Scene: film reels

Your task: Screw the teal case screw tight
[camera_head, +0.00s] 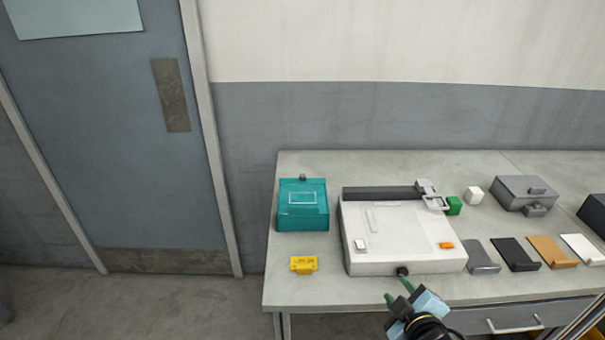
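The teal case (303,212) stands at the left end of the table, with a pale rectangular label on it. A small dark knob (302,177) shows at its back top edge; I cannot tell whether this is the screw or how tight it is. My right gripper (397,291) is at the table's front edge, well to the right of the case and nearer to me. Its two green-tipped fingers are apart, with nothing visible between them. My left gripper is out of view.
A white device (400,238) with a dark front knob (402,271) stands right of the case, just beyond my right gripper. A yellow block (304,264) lies in front of the case. Several flat pieces and a grey box (524,192) fill the right side.

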